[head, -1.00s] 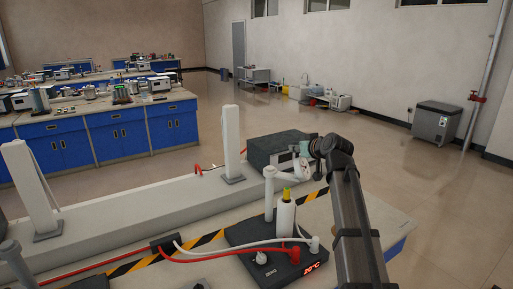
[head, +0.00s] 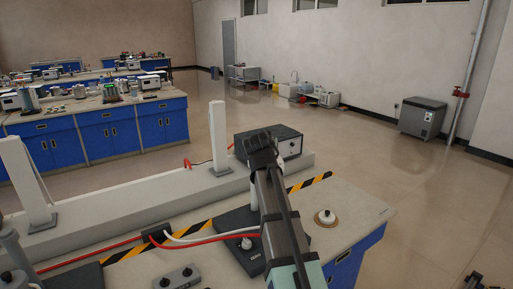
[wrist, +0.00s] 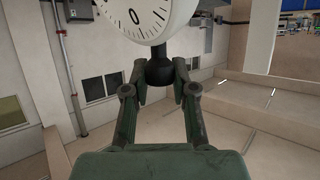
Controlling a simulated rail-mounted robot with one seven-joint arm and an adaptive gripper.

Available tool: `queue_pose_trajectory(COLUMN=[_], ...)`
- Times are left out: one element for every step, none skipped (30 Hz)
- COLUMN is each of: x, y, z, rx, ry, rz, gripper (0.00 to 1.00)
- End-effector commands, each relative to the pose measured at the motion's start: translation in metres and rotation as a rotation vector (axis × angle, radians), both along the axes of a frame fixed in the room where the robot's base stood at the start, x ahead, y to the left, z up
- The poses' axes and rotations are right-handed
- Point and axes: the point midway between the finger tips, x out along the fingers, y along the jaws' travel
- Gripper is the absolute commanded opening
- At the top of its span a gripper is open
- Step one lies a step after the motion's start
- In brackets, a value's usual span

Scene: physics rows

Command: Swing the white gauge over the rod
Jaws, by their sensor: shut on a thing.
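The white gauge (wrist: 152,12) fills the top of the wrist view, its dial marked with black ticks and a 0. A black stem sits below the dial. My gripper (wrist: 160,92) has its fingers closed around that stem, just under the dial.
A grey box instrument (head: 285,145) stands behind my arm on the bench. A small round piece with a black knob (head: 325,217) lies on the bench to the right. A white post (head: 218,140) stands on the raised ledge. Red and white cables cross the bench.

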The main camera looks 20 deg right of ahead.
Motion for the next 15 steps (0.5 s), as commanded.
queue_pose_trajectory(x=[0.0001, -0.0006, -0.0011, -0.0013, -0.0016, -0.0017, -0.0019, -0.0019, -0.0019, -0.0019, -0.0019, -0.0020, -0.0020, -0.0020, -0.0020], y=[-0.0023, -0.0036, -0.0047, -0.0052, -0.0056, -0.0058, -0.0058, -0.0058, -0.0057, -0.0057, -0.0056, -0.0055, -0.0054, -0.0054, -0.0054], z=[-0.0003, -0.0003, -0.0002, -0.0002, -0.0002, -0.0001, -0.0001, -0.0001, -0.0002, -0.0003, -0.0003, -0.0003, -0.0004, -0.0004, -0.0005], rx=[0.002, 0.002, 0.003, 0.003, 0.003, 0.004, 0.004, 0.004, 0.004, 0.004, 0.004, 0.004, 0.004, 0.004, 0.004], ry=[0.000, 0.000, 0.000, -0.001, -0.001, -0.001, 0.000, 0.000, 0.000, 0.000, 0.000, 0.000, 0.001, 0.001, 0.001], rz=[-0.009, -0.015, -0.020, -0.023, -0.024, -0.025, -0.026, -0.026, -0.025, -0.025, -0.025, -0.025, -0.025, -0.025, -0.024], gripper=[0.00, 0.00, 0.00, 0.00, 0.00, 0.00, 0.00, 0.00, 0.00, 0.00, 0.00, 0.00, 0.00, 0.00, 0.33])
